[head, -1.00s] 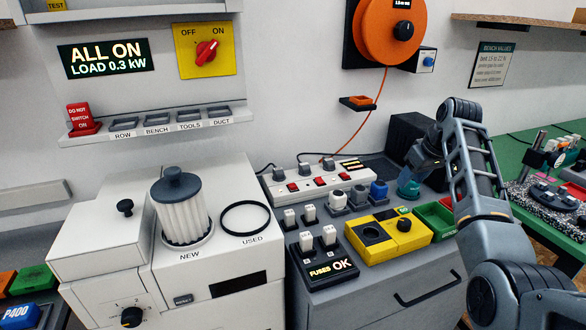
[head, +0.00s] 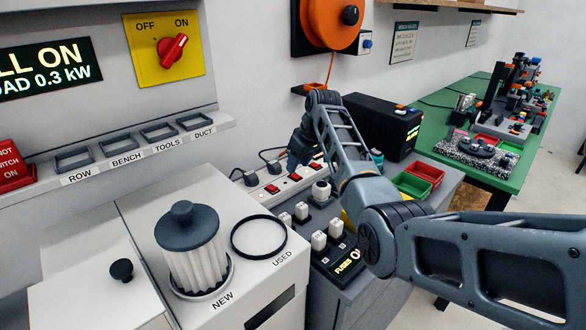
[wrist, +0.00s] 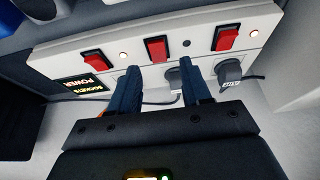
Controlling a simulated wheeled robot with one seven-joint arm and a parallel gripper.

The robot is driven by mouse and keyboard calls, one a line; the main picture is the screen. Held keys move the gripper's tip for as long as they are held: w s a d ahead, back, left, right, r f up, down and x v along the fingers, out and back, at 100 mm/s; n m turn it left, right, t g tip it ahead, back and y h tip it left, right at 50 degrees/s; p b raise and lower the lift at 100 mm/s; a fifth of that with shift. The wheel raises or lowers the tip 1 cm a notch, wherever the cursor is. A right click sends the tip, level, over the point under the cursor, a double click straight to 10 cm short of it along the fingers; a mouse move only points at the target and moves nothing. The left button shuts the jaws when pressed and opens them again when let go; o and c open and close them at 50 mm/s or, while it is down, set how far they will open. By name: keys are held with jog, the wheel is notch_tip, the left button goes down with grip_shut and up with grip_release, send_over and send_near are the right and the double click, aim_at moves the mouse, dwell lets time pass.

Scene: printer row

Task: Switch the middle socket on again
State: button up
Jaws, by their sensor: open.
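The white socket strip (head: 258,197) lies along the back of the cabinet top; it fills the upper wrist view (wrist: 60,56). It carries three red rocker switches. The middle switch (wrist: 157,49) has a dark lamp (wrist: 186,43) beside it. The left switch (wrist: 97,60) and right switch (wrist: 225,37) each have a lit lamp beside them. My gripper (wrist: 162,74) is open and empty, its two dark fingers pointing at the strip on either side of the middle switch's line. I cannot tell whether they touch. In the head view my gripper (head: 297,160) is over the strip.
Dark plugs and cords (wrist: 229,72) sit along the strip's edge near the fingers. Fuse blocks (head: 318,240) stand in front of the strip. A black box (head: 375,125) stands behind right. A white filter (head: 192,255) stands on the left machine.

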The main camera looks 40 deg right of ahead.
aim_at(297, 176)
jog(key=shift+x, duration=1.75)
jog(key=shift+d, duration=0.1)
grip_shut()
